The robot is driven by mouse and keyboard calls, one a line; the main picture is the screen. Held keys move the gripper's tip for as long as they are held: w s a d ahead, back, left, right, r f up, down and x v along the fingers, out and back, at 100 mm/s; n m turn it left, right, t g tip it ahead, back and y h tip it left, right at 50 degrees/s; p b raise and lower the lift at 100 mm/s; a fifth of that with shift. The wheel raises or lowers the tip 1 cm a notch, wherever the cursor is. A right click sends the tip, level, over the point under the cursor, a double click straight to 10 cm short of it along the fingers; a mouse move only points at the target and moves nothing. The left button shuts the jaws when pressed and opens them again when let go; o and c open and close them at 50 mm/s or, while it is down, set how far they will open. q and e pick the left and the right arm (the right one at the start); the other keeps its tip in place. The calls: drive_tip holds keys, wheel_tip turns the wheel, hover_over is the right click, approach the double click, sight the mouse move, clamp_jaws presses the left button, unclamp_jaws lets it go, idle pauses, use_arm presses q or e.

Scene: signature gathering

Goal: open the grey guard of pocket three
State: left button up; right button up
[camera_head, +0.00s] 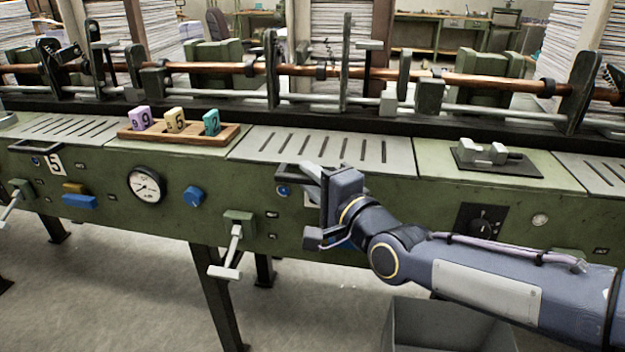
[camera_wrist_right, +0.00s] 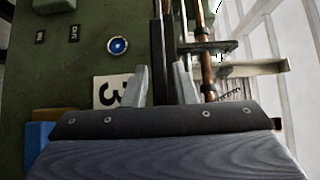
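The grey guard of pocket three (camera_head: 315,147) is a slotted plate lying flat along the top of the green bench, with a dark handle at its front edge. My right gripper (camera_head: 308,172) is at that front edge, in front of the handle. In the right wrist view its two pale fingers (camera_wrist_right: 162,85) stand apart on either side of a dark bar. I cannot tell whether they touch the bar. A white plate with a black 3 (camera_wrist_right: 106,92) shows beside the left finger. My left gripper is not in view.
A wooden tray (camera_head: 180,138) with numbered blocks stands left of the guard. A grey clamp-like fixture (camera_head: 485,155) sits to the right. A copper-coloured rod (camera_head: 215,67) runs behind. A lever (camera_head: 232,250) sticks out in front, and a grey bin (camera_head: 440,325) stands below.

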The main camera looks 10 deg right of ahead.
clamp_jaws()
